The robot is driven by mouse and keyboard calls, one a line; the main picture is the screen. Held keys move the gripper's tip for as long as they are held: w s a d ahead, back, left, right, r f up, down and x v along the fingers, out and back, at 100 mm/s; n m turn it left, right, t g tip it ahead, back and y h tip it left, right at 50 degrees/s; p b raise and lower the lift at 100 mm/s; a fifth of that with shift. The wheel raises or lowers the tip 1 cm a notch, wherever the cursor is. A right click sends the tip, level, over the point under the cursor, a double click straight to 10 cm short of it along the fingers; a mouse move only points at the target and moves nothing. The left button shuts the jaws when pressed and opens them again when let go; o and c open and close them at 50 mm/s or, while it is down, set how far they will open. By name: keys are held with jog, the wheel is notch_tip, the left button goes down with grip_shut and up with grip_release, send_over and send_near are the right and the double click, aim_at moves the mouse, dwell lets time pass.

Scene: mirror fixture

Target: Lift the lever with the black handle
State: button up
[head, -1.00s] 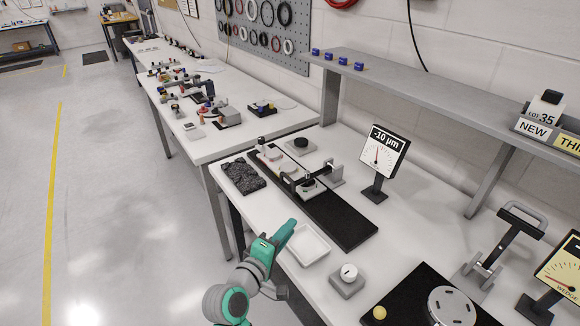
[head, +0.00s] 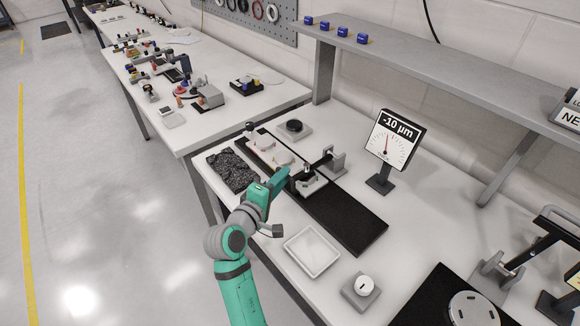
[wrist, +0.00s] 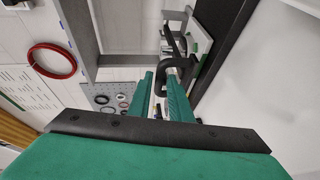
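A lever (head: 322,163) with a black arm sits on a small pale fixture on a long black base plate (head: 345,220) in the head view. In the wrist view, its black looped handle (wrist: 178,64) lies at my fingertips, overlapping the right finger. My gripper (wrist: 160,78) has two green fingers with a gap between them. In the head view, my gripper (head: 281,178) is beside the near end of the lever, which it partly hides. I cannot tell whether a finger touches the handle.
A dial display (head: 394,140) reading -10 µm stands right of the plate. A white tray (head: 312,252) and a knob block (head: 361,291) are in front. A dark rough slab (head: 232,170) lies left. A grey shelf (head: 430,87) runs above the back. Another lever device (head: 530,255) stands at right.

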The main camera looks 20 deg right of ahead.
jog(key=shift+x, duration=3.2)
grip_shut()
